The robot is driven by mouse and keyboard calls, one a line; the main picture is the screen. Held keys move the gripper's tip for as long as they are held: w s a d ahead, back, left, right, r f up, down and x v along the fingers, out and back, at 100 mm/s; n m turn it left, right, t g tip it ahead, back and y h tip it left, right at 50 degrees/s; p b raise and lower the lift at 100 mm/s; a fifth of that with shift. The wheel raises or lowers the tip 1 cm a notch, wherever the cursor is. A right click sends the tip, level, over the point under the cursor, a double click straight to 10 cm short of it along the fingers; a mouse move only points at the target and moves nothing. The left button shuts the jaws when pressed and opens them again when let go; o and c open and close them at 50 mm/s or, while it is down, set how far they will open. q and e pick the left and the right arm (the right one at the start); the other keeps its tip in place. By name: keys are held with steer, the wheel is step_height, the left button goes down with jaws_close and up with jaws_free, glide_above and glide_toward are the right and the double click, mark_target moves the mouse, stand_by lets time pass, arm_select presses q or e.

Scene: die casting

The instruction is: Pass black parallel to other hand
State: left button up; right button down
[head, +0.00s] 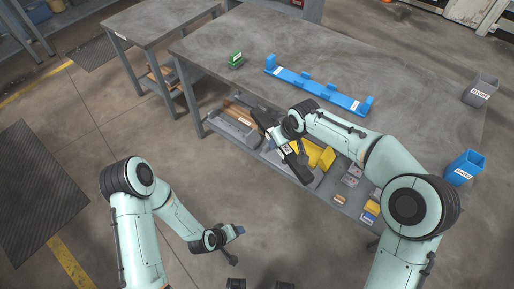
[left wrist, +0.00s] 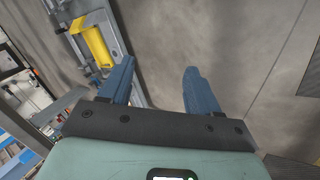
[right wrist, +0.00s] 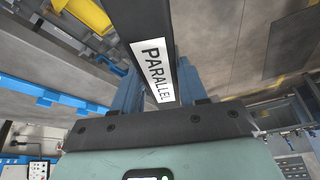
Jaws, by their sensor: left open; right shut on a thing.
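The black parallel (head: 296,167) is a long dark bar held above the floor, in front of the table's lower shelf. In the right wrist view the black parallel (right wrist: 140,18) shows a white label reading PARALLEL and runs up between the blue fingers. My right gripper (right wrist: 160,82) is shut on it; in the head view the right wrist partly hides the bar. My left gripper (head: 238,231) is low at the centre, below and left of the bar and apart from it. In the left wrist view the left gripper (left wrist: 158,82) is open, with nothing between its fingers.
A grey bin (head: 482,90) and a blue bin (head: 464,168) stand at the right. The lower shelf (head: 345,205) holds yellow and grey parts. Open floor lies between my arms.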

arm_select(q)
steer(key=w+d+r+n+t+h, duration=0.1)
steer(key=w+d+r+n+t, duration=0.15)
steer(key=w+r+t, duration=0.65)
steer(key=n+t+h, duration=0.3)
steer(key=n, duration=0.1)
glide_toward(271, 124)
steer(key=x, duration=0.3)
steer(key=f+x, duration=0.1)
steer(key=x, duration=0.3)
steer(key=f+x, duration=0.1)
steer(key=x, duration=0.3)
steer(key=shift+w+a, duration=0.2)
steer(key=shift+w, duration=0.1)
jaws_close()
arm_select(e)
steer(key=shift+a, duration=0.1)
arm_select(q)
steer(key=shift+r, duration=0.1)
arm_select(e)
steer(key=c, duration=0.5)
jaws_free()
